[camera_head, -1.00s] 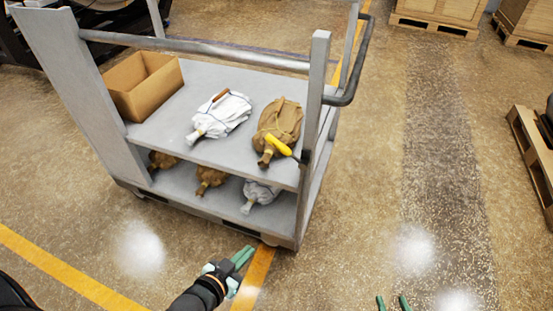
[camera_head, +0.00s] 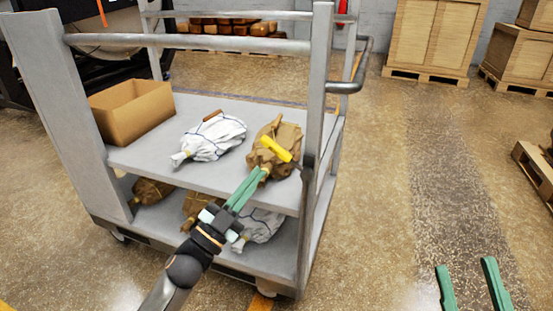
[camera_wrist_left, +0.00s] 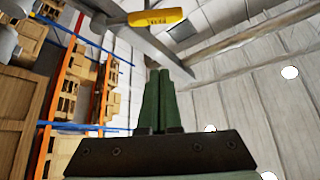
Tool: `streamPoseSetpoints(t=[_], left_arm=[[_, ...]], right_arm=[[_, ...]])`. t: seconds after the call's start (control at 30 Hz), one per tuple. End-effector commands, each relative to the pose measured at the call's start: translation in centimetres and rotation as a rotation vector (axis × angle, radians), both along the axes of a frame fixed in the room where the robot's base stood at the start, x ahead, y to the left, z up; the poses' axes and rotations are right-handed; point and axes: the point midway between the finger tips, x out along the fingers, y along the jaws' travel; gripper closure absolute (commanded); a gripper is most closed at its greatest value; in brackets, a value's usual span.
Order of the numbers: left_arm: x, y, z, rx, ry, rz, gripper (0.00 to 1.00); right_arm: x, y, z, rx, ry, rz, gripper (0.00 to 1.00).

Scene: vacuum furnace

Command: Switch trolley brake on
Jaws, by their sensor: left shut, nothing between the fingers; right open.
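The grey trolley (camera_head: 310,130) has two shelves and tall posts. A yellow handle (camera_head: 276,149) sits by its right front post, in front of a brown sack on the upper shelf. The handle also shows at the top of the left wrist view (camera_wrist_left: 157,17), with dark lettering on it. My left gripper (camera_head: 260,174) is shut and empty, its tips just below and left of the handle in the head view. In the left wrist view its fingers (camera_wrist_left: 158,75) point up below the handle, apart from it in the picture. My right gripper (camera_head: 465,265) is open and empty over the floor.
A cardboard box (camera_head: 130,112), a white sack (camera_head: 213,138) and a brown sack (camera_head: 268,140) lie on the upper shelf. More sacks fill the lower shelf. Wooden crates (camera_head: 435,35) stand at the back right.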

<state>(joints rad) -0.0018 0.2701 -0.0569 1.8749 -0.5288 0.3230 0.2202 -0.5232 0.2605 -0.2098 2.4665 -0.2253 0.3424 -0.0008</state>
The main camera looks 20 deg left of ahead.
Motion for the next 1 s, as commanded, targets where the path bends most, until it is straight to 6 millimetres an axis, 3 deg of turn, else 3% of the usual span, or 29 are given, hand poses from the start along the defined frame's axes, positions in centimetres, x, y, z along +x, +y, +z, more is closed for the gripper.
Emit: streamPoseSetpoints(t=[0.37, 0.87, 1.0], left_arm=[[1.1, -0.4, 0.6, -0.002, 0.001, 0.0, 1.0], [8.2, -3.4, 4.7, -0.002, 0.0, 0.001, 1.0], [8.8, -2.3, 2.5, -0.001, 0.007, 0.004, 1.0]], right_arm=[[-0.1, 0.0, 0.1, 0.0, -0.005, 0.001, 0.5], [-1.4, 0.2, 1.4, 0.0, -0.09, 0.019, 0.5], [-2.4, 0.3, 1.5, 0.004, -0.148, 0.035, 0.5]])
